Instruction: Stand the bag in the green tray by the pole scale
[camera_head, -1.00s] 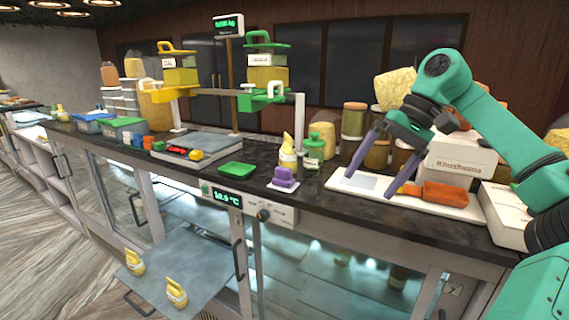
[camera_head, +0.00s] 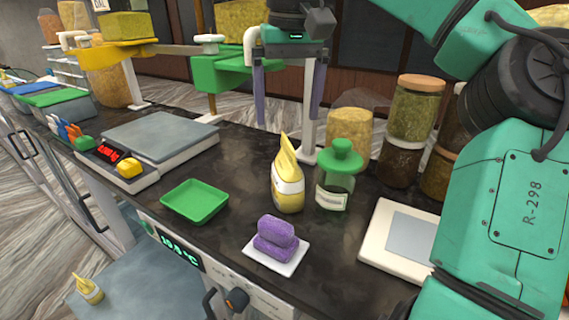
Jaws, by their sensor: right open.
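The yellow bag (camera_head: 288,188) with a white label stands upright on the dark counter, its peaked top pointing up. The shallow green tray (camera_head: 195,201) lies to its left and looks empty. A scale with a grey platform (camera_head: 160,135) and a red-lit display stands behind and left of the tray; I cannot clearly make out its pole. My right gripper (camera_head: 287,124) is open and empty, its two fingers pointing down above the bag, apparently apart from it. My left gripper is not in view.
A green-lidded jar (camera_head: 338,180) stands close right of the bag. A green-and-yellow balance (camera_head: 232,72) stands behind. Another yellow bag (camera_head: 88,289) is on the lower shelf. Counter between tray and bag is clear.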

